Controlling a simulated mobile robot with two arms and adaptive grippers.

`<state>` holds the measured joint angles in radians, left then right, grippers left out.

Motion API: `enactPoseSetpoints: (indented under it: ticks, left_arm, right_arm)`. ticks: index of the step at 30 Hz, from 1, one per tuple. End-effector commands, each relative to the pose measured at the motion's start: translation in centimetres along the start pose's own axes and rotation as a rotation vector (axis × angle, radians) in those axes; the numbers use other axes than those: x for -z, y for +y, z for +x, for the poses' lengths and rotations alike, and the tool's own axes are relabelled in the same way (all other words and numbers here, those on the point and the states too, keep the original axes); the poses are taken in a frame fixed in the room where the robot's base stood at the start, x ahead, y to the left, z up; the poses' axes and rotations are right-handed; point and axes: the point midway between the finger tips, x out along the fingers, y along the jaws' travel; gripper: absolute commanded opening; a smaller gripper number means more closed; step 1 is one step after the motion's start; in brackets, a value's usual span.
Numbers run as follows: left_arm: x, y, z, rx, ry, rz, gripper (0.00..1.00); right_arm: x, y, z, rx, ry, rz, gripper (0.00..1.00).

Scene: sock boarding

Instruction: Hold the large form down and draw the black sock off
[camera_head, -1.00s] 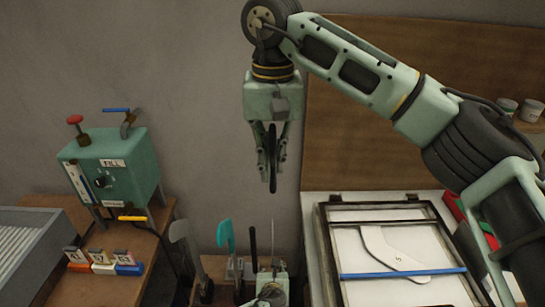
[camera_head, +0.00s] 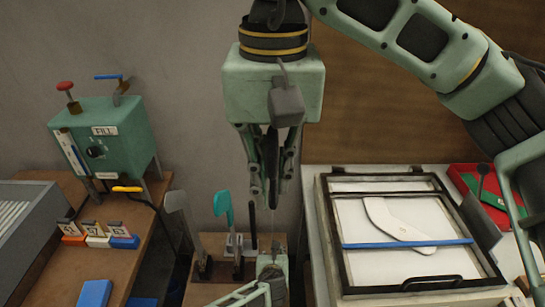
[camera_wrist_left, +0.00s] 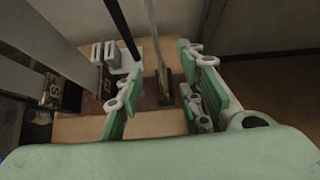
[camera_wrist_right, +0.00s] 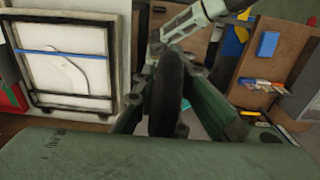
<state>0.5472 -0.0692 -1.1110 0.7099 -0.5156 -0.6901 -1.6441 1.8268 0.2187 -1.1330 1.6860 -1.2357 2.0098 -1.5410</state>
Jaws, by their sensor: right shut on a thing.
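My right gripper (camera_head: 270,198) is shut on the black sock (camera_head: 270,155), which hangs narrow and edge-on between its fingers. The sock also shows in the right wrist view (camera_wrist_right: 165,95). It is off the form and in the air. A thin bare form, seemingly the large one, stands edge-on beneath it in the head view (camera_head: 272,225). In the left wrist view that form (camera_wrist_left: 158,55) rises between the parted fingers of my left gripper (camera_wrist_left: 162,75), which is open. In the head view the left gripper (camera_head: 271,264) shows only partly, low at the form.
A framed tray (camera_head: 335,250) with a flat white form lies at right. A green fill box (camera_head: 105,140) stands at left.

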Motion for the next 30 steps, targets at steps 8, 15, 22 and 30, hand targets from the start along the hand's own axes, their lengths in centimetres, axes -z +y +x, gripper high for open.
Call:
enactPoseSetpoints:
  ticks: [8,15,22,30]
  left_arm:
    - [1.0,0.0,0.8,0.0,0.0,0.0,0.34]
    - [1.6,0.0,1.3,0.0,0.0,0.0,0.34]
    - [1.9,0.0,1.6,0.0,0.0,0.0,0.34]
    - [1.9,0.0,1.6,0.0,0.0,0.0,0.34]
  right_arm:
    - [-4.3,0.0,0.2,-0.001,0.003,-0.003,0.0]
    - [-7.9,0.0,0.2,0.0,0.002,-0.003,0.0]
    - [-10.7,0.0,0.1,-0.001,0.002,-0.002,0.0]
    - [-11.2,0.0,0.0,-0.001,0.0,0.001,0.0]
